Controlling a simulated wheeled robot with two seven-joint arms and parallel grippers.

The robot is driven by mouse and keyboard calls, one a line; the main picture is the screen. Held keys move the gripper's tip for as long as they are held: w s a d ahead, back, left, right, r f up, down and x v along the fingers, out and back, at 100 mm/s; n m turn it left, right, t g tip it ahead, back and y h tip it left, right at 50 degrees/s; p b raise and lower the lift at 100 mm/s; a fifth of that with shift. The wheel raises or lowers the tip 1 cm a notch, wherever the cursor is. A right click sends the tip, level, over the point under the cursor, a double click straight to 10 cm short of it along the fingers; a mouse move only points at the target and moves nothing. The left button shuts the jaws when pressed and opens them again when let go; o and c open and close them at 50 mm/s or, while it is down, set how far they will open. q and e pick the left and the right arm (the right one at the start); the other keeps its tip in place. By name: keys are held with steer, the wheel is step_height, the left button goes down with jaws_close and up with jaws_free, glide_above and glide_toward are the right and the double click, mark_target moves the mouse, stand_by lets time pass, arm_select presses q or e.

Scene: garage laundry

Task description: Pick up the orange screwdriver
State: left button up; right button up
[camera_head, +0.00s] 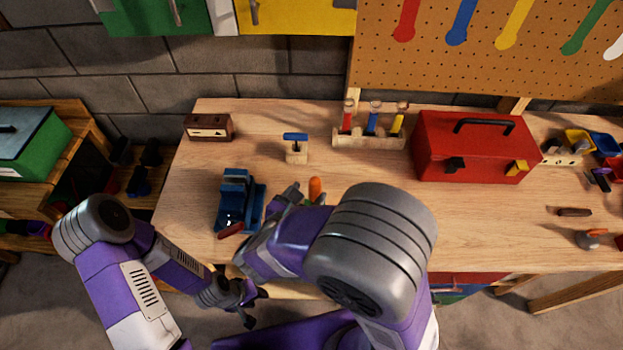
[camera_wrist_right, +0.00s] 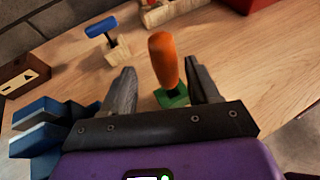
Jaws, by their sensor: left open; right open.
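The orange screwdriver (camera_head: 315,187) stands handle-up on the workbench, partly hidden by my right arm in the head view. In the right wrist view its orange handle (camera_wrist_right: 163,58) rises from a green base (camera_wrist_right: 172,98), leaning slightly left. My right gripper (camera_head: 298,195) is open, its two fingers on either side of the screwdriver; in the right wrist view a gap shows between each finger and the handle. My left gripper (camera_head: 246,303) is open and empty, low in front of the bench edge.
A blue vise (camera_head: 236,192) is left of the right gripper. A blue-handled tool in a wooden block (camera_head: 296,153) stands behind. A wooden rack (camera_head: 370,140) holds several tools beside a red toolbox (camera_head: 475,148).

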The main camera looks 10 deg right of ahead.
steer(key=shift+w+d+f, duration=0.2)
steer(key=shift+d+f, duration=0.1)
steer(key=shift+d, duration=0.35)
steer(key=b+x, duration=0.1)
steer(key=x, duration=0.3)
steer(key=shift+w, duration=0.1)
steer(key=c, duration=1)
